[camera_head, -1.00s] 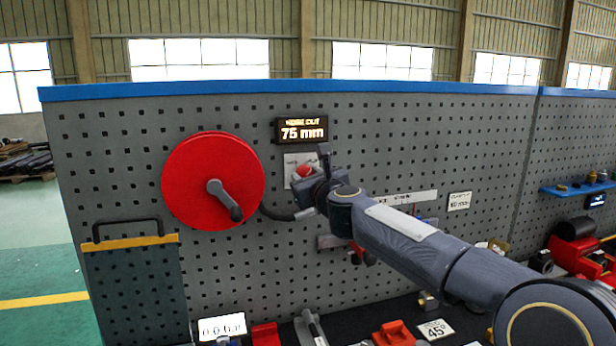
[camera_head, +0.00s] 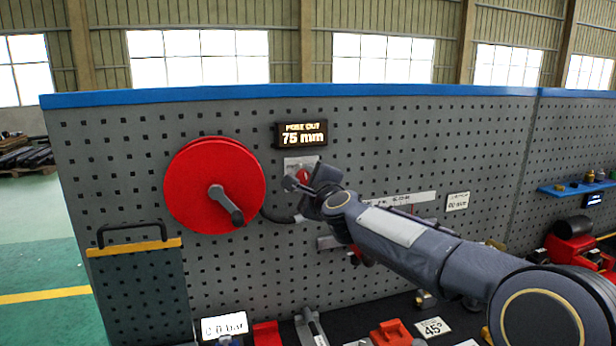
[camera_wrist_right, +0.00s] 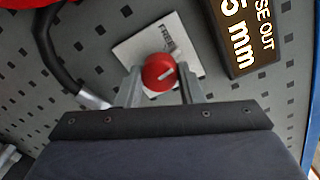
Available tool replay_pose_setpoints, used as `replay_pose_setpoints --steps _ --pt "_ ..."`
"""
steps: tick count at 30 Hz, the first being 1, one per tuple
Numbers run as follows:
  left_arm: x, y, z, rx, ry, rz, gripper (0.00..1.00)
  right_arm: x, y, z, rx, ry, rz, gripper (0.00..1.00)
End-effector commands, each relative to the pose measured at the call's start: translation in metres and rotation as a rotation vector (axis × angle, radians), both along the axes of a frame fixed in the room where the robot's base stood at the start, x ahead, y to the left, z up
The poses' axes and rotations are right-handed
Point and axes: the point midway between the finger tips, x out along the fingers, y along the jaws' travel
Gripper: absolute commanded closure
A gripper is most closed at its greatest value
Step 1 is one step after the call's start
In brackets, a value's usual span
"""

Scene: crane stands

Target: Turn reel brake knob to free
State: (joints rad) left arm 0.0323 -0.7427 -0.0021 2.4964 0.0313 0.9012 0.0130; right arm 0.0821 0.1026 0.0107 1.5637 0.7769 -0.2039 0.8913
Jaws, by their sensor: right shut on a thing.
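The red brake knob (camera_wrist_right: 159,73) has a pale pointer line on its face and sits on a white label plate (camera_wrist_right: 185,40) on the pegboard. The word "FREE" shows on the plate in the right wrist view. My right gripper (camera_wrist_right: 160,82) is shut on the knob, with one finger on each side. In the head view, the knob (camera_head: 303,176) is partly hidden behind my right gripper (camera_head: 298,184). The red hose reel (camera_head: 190,185) with its dark crank (camera_head: 225,205) is left of the knob. My left gripper is not in view.
A display (camera_head: 302,134) reading "75 mm" hangs just above the label plate. A dark hose (camera_head: 272,216) runs from the reel below my right gripper. A yellow-topped panel with a handle (camera_head: 130,230) stands at the left. Red parts and signs lie along the bench below.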

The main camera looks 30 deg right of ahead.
Motion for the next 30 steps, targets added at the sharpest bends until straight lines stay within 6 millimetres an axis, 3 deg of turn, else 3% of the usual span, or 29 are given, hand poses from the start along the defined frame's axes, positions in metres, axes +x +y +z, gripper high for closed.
replay_pose_setpoints --steps 15,30 --pt "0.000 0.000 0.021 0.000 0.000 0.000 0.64 0.000 0.001 0.001 -0.426 0.104 0.003 0.89" --pt "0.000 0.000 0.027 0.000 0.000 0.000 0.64 0.000 0.001 -0.001 -0.587 0.144 0.003 0.89"
